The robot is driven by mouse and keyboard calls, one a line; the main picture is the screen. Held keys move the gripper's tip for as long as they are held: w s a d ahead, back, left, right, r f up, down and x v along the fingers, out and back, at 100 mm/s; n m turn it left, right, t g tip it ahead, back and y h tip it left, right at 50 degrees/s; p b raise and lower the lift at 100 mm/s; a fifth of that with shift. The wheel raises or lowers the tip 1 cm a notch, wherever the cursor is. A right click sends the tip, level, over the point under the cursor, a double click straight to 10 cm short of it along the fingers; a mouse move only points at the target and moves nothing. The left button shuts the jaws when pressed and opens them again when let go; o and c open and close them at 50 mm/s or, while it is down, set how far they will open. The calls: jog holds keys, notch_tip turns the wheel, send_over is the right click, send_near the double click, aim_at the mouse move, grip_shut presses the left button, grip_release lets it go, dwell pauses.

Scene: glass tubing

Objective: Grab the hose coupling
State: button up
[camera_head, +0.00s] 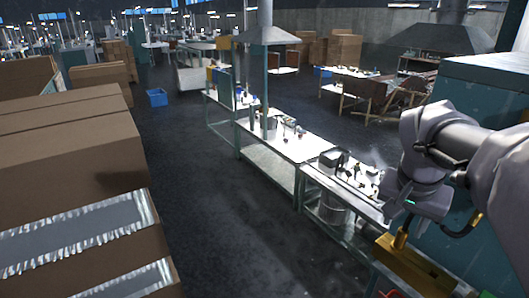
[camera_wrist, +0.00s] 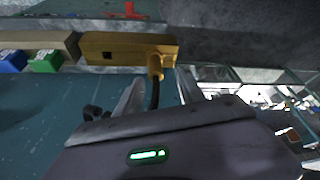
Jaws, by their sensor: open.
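The hose coupling appears to be the brass-yellow fitting (camera_wrist: 155,65) at the right end of a yellow block (camera_wrist: 115,47), with a black hose (camera_wrist: 155,93) running down from it. My gripper (camera_wrist: 160,86) is open. One pale finger is left of the hose, and a pale shape on its right looks like the other finger. The fitting lies beyond the fingertips; I cannot tell whether they touch it. In the head view my gripper (camera_head: 408,212) is at the right, just above a brass fitting (camera_head: 401,239) on a yellow box (camera_head: 415,266). The fingers are hard to make out there.
Blue (camera_wrist: 12,61) and green (camera_wrist: 46,61) bins stand on a shelf left of the block. A teal cabinet (camera_head: 480,85) stands behind my arm. Benches with small items (camera_head: 285,137) extend away. Cardboard boxes (camera_head: 65,145) fill the left. The aisle floor (camera_head: 190,150) is open.

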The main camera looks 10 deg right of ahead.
aim_at(404, 231)
jog(key=shift+s+d+f+b, duration=0.15)
jog(key=shift+s+f+b, duration=0.1)
jog(key=shift+f+b, duration=0.3)
jog(key=shift+s+d+f+b, duration=0.1)
jog(key=shift+s+f+b, duration=0.2)
jog(key=shift+f, duration=0.35)
jog(key=x, duration=0.1)
jog(key=b+x, duration=0.1)
jog(key=shift+w+d+f, duration=0.1)
jog(key=shift+w+f, duration=0.15)
jog(key=shift+w, duration=0.4)
jog(key=shift+s+r, duration=0.25)
jog(key=shift+s, duration=0.1)
jog(key=c, duration=0.7)
grip_shut()
jog(key=shift+w+f, duration=0.1)
jog(key=shift+w, duration=0.05)
